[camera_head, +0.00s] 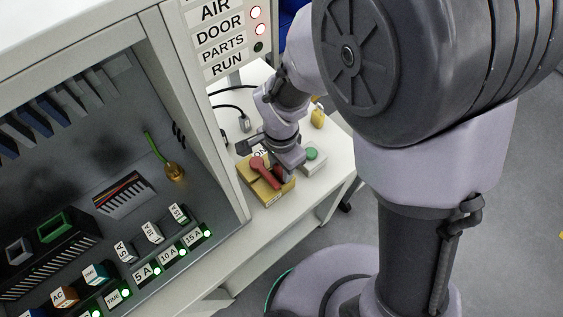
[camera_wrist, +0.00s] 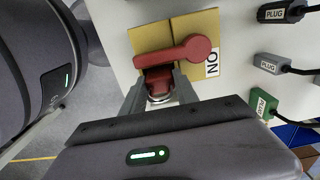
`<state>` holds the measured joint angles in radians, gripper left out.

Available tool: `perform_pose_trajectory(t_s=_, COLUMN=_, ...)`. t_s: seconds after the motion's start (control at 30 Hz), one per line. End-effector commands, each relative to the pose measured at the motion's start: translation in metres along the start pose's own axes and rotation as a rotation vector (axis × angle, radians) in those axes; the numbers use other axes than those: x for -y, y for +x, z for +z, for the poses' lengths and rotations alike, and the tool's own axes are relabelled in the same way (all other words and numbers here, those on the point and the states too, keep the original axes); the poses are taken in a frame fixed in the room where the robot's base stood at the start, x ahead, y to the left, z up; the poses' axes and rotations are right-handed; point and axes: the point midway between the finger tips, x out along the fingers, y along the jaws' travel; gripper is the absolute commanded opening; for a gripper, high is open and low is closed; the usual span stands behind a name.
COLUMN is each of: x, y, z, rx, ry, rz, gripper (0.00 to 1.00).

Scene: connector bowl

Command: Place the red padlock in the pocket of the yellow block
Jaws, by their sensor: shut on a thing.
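The yellow block (camera_head: 277,199) lies on the white table below my gripper, and it also fills the upper middle of the wrist view (camera_wrist: 146,38). A red rotary lever (camera_wrist: 195,48) sits on top of it, beside an "ON" label; the lever also shows in the head view (camera_head: 265,172). My gripper (camera_wrist: 158,88) is shut on the red padlock (camera_wrist: 157,74), whose silver shackle points back toward the palm.
A white box with a green button (camera_head: 312,155) stands right of the block. A yellow object (camera_head: 317,118) lies farther back. Grey (camera_wrist: 267,63), black (camera_wrist: 282,12) and green (camera_wrist: 263,104) plugs lie to the right in the wrist view. The cabinet (camera_head: 226,165) stands close on the left.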

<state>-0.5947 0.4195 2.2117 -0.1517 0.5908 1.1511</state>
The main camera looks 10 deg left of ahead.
Motion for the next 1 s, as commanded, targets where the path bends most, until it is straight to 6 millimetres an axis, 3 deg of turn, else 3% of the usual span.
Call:
perform_pose_trajectory(t_s=0.1, x=0.0, y=0.004, z=0.0, rx=0.0, ry=0.0, rz=0.0, gripper=0.0)
perform_pose_trajectory(t_s=0.13, x=0.0, y=0.004, z=0.0, rx=0.0, ry=0.0, rz=0.0, gripper=0.4)
perform_pose_trajectory(t_s=0.23, x=0.0, y=0.003, z=0.0, rx=0.0, ry=0.0, rz=0.0, gripper=0.58)
perform_pose_trajectory(t_s=0.57, x=0.0, y=-0.002, z=0.0, rx=0.0, ry=0.0, rz=0.0, gripper=0.58)
perform_pose_trajectory(t_s=0.67, x=0.001, y=-0.022, z=0.0, rx=-0.001, ry=0.0, rz=-0.003, gripper=0.58)
perform_pose_trajectory(t_s=0.9, x=0.001, y=-0.092, z=0.0, rx=0.0, ry=0.001, rz=-0.003, gripper=0.58)
perform_pose_trajectory(t_s=1.0, x=0.001, y=-0.11, z=0.0, rx=-0.001, ry=0.0, rz=-0.002, gripper=0.58)
